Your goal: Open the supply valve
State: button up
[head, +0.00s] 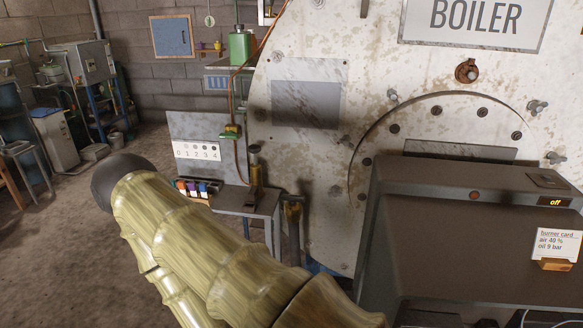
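No part is labelled as the supply valve, so I cannot tell for sure which it is. A small green fitting (230,132), perhaps a valve, sits on a thin copper line (234,95) that runs down from near a green canister (240,46). Its open or closed position is too small to read. My pale, ringed arm fills the lower middle of the head view. My gripper does not show.
A small bench (235,202) with a 0-to-4 number plate (197,151) and coloured items stands left of the boiler. A dark burner housing (440,235), with a display reading "off" and a burner card (557,245), juts out at right. Open floor lies at left.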

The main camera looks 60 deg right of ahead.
aim_at(293, 199)
jog(key=z, duration=0.75)
jog(key=i, duration=0.95)
jog(key=z, duration=0.85)
